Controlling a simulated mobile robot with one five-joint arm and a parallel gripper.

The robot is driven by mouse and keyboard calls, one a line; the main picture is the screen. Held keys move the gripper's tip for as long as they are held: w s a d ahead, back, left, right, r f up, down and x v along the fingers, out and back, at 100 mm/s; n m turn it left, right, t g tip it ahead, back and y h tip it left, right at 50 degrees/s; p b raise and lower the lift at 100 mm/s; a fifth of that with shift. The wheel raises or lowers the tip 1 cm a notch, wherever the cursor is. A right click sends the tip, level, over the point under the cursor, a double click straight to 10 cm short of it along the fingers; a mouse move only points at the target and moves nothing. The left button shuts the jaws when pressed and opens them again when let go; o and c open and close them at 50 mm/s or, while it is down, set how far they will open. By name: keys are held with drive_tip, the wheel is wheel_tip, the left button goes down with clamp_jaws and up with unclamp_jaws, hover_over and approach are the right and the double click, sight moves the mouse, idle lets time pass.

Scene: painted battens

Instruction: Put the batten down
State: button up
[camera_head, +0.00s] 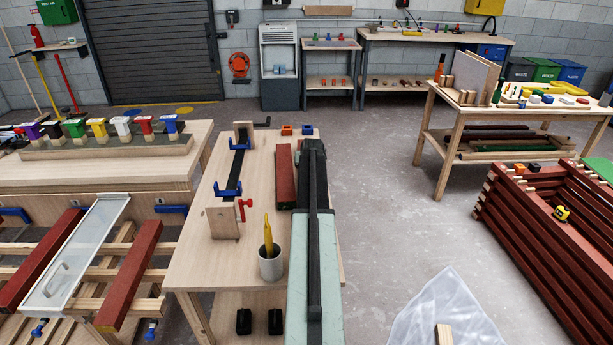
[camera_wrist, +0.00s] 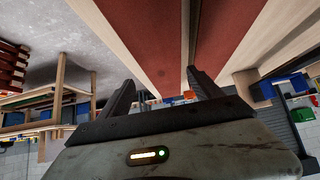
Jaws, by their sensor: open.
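A red batten (camera_head: 285,178) lies lengthwise on the pale wooden table (camera_head: 215,262), just left of my arm in the head view. The wrist view shows a wide red batten (camera_wrist: 150,40) between and beyond my fingers. Another red length (camera_wrist: 225,35) runs alongside it, across a narrow dark gap. My gripper (camera_wrist: 162,82) is open, its two dark fingers apart at either side of the wide batten's far part. My arm hides much of the table's right side in the head view, so contact under the gripper cannot be seen.
A jig with blue clamps (camera_head: 230,190) and a cup with a yellow tool (camera_head: 270,262) stand left on the table. Red battens (camera_head: 135,275) lie on a rack at left. A red batten stack (camera_head: 540,255) stands right.

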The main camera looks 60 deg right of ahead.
drive_tip(key=b+x, duration=0.4)
drive_tip(key=x, duration=0.1)
drive_tip(key=b+x, duration=0.2)
drive_tip(key=x, duration=0.1)
drive_tip(key=shift+a+f, duration=0.25)
drive_tip(key=shift+a, duration=0.1)
drive_tip(key=shift+r, duration=0.15)
drive_tip(key=shift+c, duration=0.6)
clamp_jaws()
